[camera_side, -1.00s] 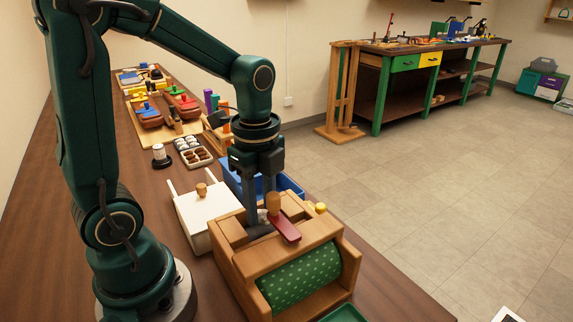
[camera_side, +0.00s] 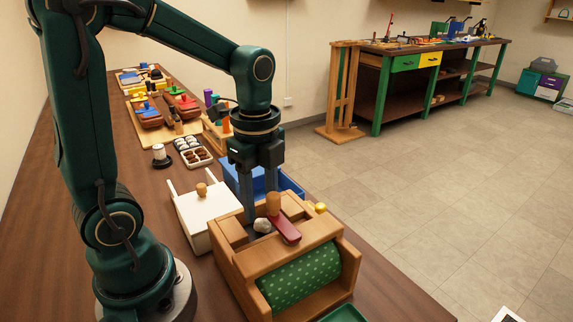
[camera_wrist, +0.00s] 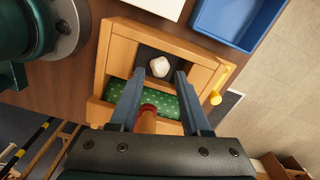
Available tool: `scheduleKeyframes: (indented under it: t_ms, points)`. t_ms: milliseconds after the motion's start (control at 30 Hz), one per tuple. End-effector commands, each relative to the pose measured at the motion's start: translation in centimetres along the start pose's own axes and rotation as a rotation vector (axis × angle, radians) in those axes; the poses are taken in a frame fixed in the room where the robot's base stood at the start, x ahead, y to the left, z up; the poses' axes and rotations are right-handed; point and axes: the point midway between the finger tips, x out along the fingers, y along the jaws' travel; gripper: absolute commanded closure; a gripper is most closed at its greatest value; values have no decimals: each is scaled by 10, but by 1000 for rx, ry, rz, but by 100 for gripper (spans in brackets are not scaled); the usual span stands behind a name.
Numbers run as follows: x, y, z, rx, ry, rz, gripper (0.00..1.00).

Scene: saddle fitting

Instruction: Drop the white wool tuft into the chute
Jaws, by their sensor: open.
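The white wool tuft (camera_side: 262,225) is a small pale lump at the dark chute opening in the top of the wooden box (camera_side: 229,268). In the wrist view the tuft (camera_wrist: 159,67) lies within the dark square opening (camera_wrist: 178,69), clear of its wooden edges; how deep it sits I cannot tell. My gripper (camera_side: 258,206) is open above the box, its fingers apart and empty. In the wrist view my gripper (camera_wrist: 159,75) has its tips on either side of the tuft's line, with a gap to it.
A red lever with a wooden knob (camera_side: 274,204) stands close beside the opening. A green dotted drum (camera_side: 300,277) fills the box front. A yellow knob (camera_side: 320,207) is on its far side. A white lidded box (camera_side: 207,218) and a blue tray (camera_side: 291,187) stand close behind.

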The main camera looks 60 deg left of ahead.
Motion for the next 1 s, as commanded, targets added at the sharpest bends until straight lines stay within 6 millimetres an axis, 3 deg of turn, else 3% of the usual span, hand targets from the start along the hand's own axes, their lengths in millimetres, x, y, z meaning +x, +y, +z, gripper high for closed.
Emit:
scheduleKeyframes:
  t_ms: [300,500,833,1000]
  points:
    - [-63,-1,0,0,1,-8,53]
    - [-92,-1,0,0,0,-4,53]
    - [-110,2,-1,-27,1,-12,53]
    - [-104,16,-8,-262,25,-101,53]
